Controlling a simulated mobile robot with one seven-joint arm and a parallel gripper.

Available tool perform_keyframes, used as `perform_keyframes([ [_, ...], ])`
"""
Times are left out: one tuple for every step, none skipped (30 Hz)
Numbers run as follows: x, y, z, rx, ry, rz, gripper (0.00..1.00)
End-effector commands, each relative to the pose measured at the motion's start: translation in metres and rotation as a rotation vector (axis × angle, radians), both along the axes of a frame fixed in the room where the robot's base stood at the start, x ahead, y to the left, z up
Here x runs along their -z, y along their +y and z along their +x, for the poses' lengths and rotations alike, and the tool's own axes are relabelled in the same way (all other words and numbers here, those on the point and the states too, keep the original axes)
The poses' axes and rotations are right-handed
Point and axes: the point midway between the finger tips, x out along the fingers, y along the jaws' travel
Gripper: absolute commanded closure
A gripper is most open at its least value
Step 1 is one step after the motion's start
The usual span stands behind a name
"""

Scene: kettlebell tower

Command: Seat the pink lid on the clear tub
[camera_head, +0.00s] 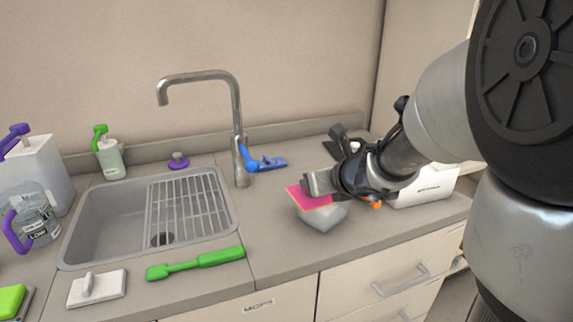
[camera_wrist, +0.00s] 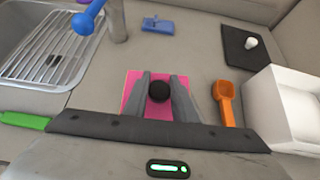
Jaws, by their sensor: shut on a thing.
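The pink lid (camera_head: 309,198) is a flat square with a lighter edge. It is held by my gripper (camera_head: 318,185) just above the clear tub (camera_head: 322,216), and looks tilted in the head view. The tub stands on the counter right of the sink. In the wrist view my gripper (camera_wrist: 158,90) is shut on the dark round knob (camera_wrist: 158,91) in the middle of the pink lid (camera_wrist: 132,104). The tub is hidden under the lid there. I cannot tell whether the lid touches the tub's rim.
A sink (camera_head: 105,217) with a drying rack and faucet (camera_head: 237,120) is to the left. A green brush (camera_head: 196,263) lies in front of it. A blue tool (camera_head: 268,162) lies behind the tub. An orange scoop (camera_wrist: 227,102) and a white box (camera_wrist: 284,108) stand close on the right.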

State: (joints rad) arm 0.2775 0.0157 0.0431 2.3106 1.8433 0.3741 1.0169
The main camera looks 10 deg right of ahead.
Motion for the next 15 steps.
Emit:
perform_keyframes([
  [0.0014,0.0000,0.0000,0.000,0.000,0.000,1.00],
  [0.0018,0.0000,0.0001,0.000,0.000,0.000,1.00],
  [0.0024,0.0000,0.0001,0.000,0.000,0.000,1.00],
  [0.0028,0.0000,0.0000,0.000,0.000,0.000,1.00],
  [0.0032,0.0000,0.0001,0.000,0.000,0.000,1.00],
  [0.0038,0.0000,0.0001,0.000,0.000,0.000,1.00],
  [0.0042,0.0000,0.0001,0.000,0.000,0.000,1.00],
  [0.0047,0.0000,0.0001,0.000,0.000,0.000,1.00],
  [0.0052,0.0000,0.0000,0.000,0.000,0.000,1.00],
  [0.0057,0.0000,0.0001,0.000,0.000,0.000,1.00],
  [0.0061,0.0000,0.0001,0.000,0.000,0.000,1.00],
  [0.0066,0.0000,0.0001,0.000,0.000,0.000,1.00],
  [0.0071,0.0000,0.0001,0.000,0.000,0.000,1.00],
  [0.0075,0.0000,0.0001,0.000,-0.001,0.000,1.00],
  [0.0080,0.0000,0.0001,0.000,-0.001,0.000,1.00],
])
